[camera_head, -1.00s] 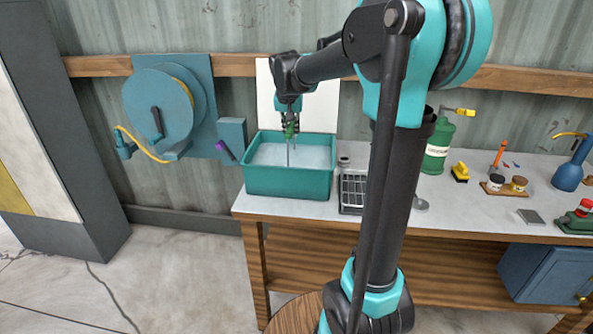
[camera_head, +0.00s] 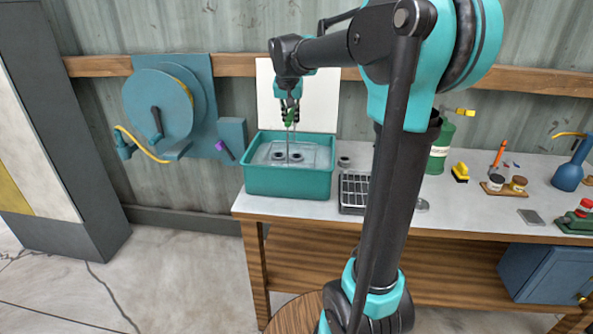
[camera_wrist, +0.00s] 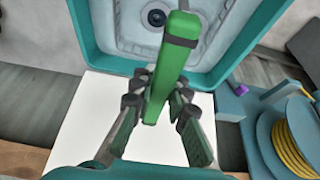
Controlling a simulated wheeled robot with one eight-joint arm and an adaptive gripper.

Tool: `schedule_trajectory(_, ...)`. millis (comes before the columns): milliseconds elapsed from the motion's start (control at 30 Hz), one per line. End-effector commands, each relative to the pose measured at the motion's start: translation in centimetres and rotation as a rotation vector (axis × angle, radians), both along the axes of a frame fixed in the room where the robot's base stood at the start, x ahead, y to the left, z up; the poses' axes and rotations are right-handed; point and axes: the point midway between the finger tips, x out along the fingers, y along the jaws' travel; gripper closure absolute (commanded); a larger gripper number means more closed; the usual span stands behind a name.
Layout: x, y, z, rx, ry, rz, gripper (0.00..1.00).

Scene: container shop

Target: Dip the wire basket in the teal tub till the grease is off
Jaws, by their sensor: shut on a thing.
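The teal tub (camera_head: 288,182) stands at the left end of the bench with greyish liquid in it. My gripper (camera_head: 289,108) is above the tub, shut on the green handle (camera_head: 290,117) of the wire basket. Thin rods run down from the handle to the basket (camera_head: 288,146), which is inside the tub. Two dark ring-shaped parts (camera_head: 297,156) show in it at about the liquid's surface. In the wrist view the green handle (camera_wrist: 178,55) lies between my fingers and hides part of the basket. One dark ring (camera_wrist: 155,18) shows there. I cannot tell how much grease is left.
A dark slotted rack (camera_head: 354,192) stands right of the tub, with a small round metal part (camera_head: 344,161) behind it. A white panel (camera_head: 322,100) is behind the tub. A hose reel (camera_head: 165,110) hangs at the left. Bottles and small items fill the bench's right side.

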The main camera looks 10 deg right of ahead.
Motion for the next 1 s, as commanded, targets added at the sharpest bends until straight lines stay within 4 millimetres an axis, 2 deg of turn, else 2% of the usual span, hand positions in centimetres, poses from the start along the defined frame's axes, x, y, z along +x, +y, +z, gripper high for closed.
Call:
schedule_trajectory(800, 0.0, 0.0, 8.7, 0.0, 0.0, 0.0, 1.0)
schedule_trajectory(1000, 0.0, 0.0, 10.4, 0.0, 0.0, 0.0, 1.0)
